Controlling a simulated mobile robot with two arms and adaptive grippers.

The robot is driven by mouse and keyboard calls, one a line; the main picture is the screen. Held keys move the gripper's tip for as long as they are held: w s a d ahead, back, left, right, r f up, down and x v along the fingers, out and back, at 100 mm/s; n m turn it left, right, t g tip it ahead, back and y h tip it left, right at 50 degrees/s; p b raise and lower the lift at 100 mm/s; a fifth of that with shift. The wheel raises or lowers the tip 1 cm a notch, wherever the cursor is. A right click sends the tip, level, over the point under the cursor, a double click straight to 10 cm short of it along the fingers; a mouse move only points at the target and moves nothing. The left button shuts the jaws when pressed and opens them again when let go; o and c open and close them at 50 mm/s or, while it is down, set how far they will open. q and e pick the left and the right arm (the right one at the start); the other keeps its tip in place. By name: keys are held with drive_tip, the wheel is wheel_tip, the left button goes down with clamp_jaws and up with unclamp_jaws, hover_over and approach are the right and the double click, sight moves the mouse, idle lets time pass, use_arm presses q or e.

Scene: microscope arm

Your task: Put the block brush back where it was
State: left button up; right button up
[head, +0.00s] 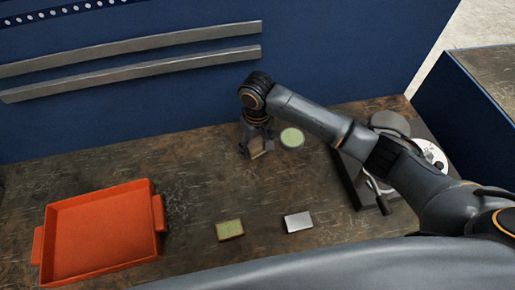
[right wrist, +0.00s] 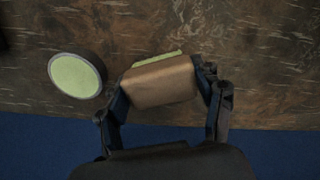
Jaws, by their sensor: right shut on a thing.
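The block brush (right wrist: 160,82) has a brown block body, with a pale green strip showing along its far edge in the right wrist view. My right gripper (head: 257,150) is shut on it, with one finger on each side of the block. In the head view the gripper is low over the back of the table, near the blue panel, and only a small tan part of the brush shows. I cannot tell whether the brush touches the table. My left gripper is not in view.
A round green-topped thing (head: 291,138) stands just right of the gripper. A green block (head: 230,230) and a silver-topped block (head: 298,222) lie nearer the front. An orange tray (head: 100,238) is at left, a dark device (head: 345,165) at right. The blue panel (head: 150,115) bounds the table behind.

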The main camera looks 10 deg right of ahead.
sight(258, 151)
drive_tip(key=shift+w+d+f, duration=0.1)
drive_tip(key=shift+w+f, duration=0.05)
drive_tip(key=shift+f, duration=1.5)
drive_tip(key=shift+f, duration=0.1)
drive_tip(key=o, duration=1)
wheel_tip(258, 151, up, 12)
drive_tip(key=shift+r+b, duration=0.1)
drive_tip(key=shift+b, duration=0.45)
